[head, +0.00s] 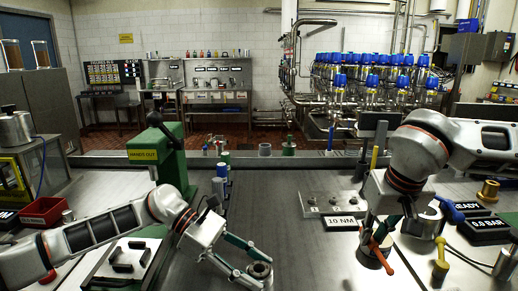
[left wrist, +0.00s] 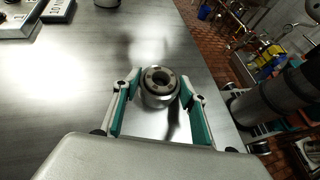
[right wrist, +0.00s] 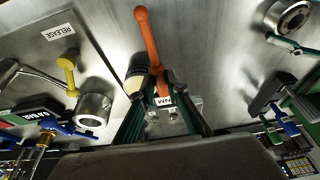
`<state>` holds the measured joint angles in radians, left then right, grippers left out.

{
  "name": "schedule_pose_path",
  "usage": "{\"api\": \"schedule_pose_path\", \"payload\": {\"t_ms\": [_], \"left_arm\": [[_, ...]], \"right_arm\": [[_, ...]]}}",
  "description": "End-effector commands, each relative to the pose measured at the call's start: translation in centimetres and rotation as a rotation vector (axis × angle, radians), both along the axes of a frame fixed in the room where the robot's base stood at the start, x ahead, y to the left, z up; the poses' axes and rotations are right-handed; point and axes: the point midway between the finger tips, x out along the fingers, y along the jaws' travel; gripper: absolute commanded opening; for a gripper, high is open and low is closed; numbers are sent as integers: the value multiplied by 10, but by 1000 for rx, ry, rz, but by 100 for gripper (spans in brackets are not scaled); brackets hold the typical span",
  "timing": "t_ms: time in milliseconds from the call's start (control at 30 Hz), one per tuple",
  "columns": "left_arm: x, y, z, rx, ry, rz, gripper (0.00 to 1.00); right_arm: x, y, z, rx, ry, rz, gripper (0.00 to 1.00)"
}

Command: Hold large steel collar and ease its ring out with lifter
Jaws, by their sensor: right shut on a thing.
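The steel collar (head: 262,271) stands on the bench at the bottom centre of the head view. In the left wrist view the collar (left wrist: 158,92) shows a ring with small holes in its top face. My left gripper (head: 247,270) has its fingers on either side of the collar, with small gaps visible in the left wrist view (left wrist: 160,88). My right gripper (right wrist: 160,84) is shut on an orange tool (right wrist: 148,42), which also shows in the head view (head: 381,252). I cannot tell for certain that it is the lifter; its lower part is partly hidden by the fingers.
A yellow tool (head: 440,262) and a steel cup (right wrist: 92,112) stand near my right gripper. A 10 NM plate (head: 341,223) lies behind it. A green press (head: 160,157) and a red bin (head: 43,212) are at left. The bench between the grippers is clear.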

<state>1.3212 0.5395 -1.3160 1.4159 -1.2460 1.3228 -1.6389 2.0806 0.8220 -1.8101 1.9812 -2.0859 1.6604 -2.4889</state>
Motion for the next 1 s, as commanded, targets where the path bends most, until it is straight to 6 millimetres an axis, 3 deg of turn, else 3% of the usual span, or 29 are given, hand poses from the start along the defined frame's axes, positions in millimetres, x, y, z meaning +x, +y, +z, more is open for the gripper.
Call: {"api": "schedule_pose_path", "payload": {"t_ms": [300,467,667,1000], "left_arm": [[0,0,0,0,0,0,30],[0,0,0,0,0,0,30],[0,0,0,0,0,0,30],[0,0,0,0,0,0,30]], "right_arm": [[0,1,0,-1,-1,-11,0],[2,5,-3,-4,-16,-109,0],[6,17,-9,-17,-60,-401,0],[5,50,-10,-87,-142,-1089,0]]}}
